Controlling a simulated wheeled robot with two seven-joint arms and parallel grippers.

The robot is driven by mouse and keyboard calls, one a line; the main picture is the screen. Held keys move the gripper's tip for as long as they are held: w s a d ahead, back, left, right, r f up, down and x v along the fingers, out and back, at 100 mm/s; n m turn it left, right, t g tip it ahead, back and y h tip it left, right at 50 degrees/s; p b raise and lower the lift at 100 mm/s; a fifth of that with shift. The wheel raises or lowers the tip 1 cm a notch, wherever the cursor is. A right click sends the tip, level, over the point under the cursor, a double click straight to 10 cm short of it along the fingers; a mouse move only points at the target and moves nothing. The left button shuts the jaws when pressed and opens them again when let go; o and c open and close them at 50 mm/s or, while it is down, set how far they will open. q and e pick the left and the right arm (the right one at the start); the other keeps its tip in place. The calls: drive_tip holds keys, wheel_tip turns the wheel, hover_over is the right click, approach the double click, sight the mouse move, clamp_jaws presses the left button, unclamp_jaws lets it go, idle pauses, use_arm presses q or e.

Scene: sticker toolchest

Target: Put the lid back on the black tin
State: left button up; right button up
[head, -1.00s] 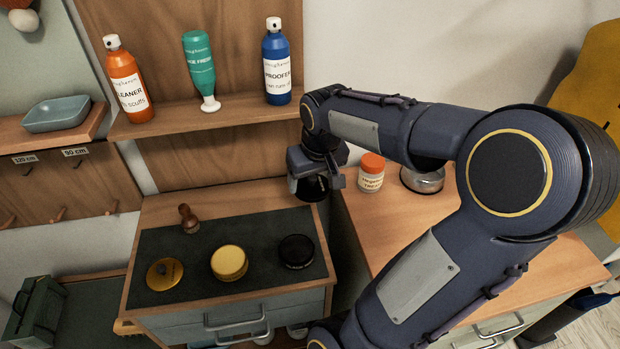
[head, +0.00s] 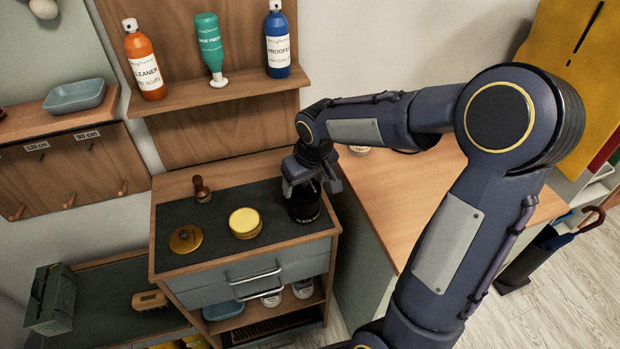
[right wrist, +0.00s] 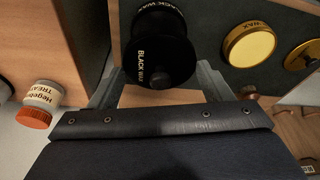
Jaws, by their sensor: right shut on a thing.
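The black lid (right wrist: 158,62) with its knob is between the fingers of my right gripper (head: 312,186), which is shut on it; the gripper also shows in the right wrist view (right wrist: 158,84). The black tin (head: 305,214) stands on the dark mat at the right end of the cabinet top, directly under the gripper. In the right wrist view the black tin (right wrist: 155,14) shows just past the lid, partly hidden by it. Lid and tin overlap in both views, and I cannot tell whether they touch. My left gripper is not in view.
A yellow tin (head: 245,223) stands left of the black tin, with a gold lid (head: 185,239) farther left. A wooden-handled tool (head: 201,189) lies at the mat's back. The wooden counter (head: 400,195) is at right.

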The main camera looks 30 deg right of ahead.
sight(307, 191)
drive_tip(key=shift+f+b, duration=1.95)
drive_tip(key=shift+f, duration=0.7)
drive_tip(key=shift+f+b, duration=0.15)
drive_tip(key=shift+b, duration=0.15)
idle(0.3)
drive_tip(key=o, duration=1)
drive_tip(key=shift+o, duration=0.4)
drive_tip(key=shift+r+p, duration=2.8)
drive_tip(key=shift+r, duration=0.75)
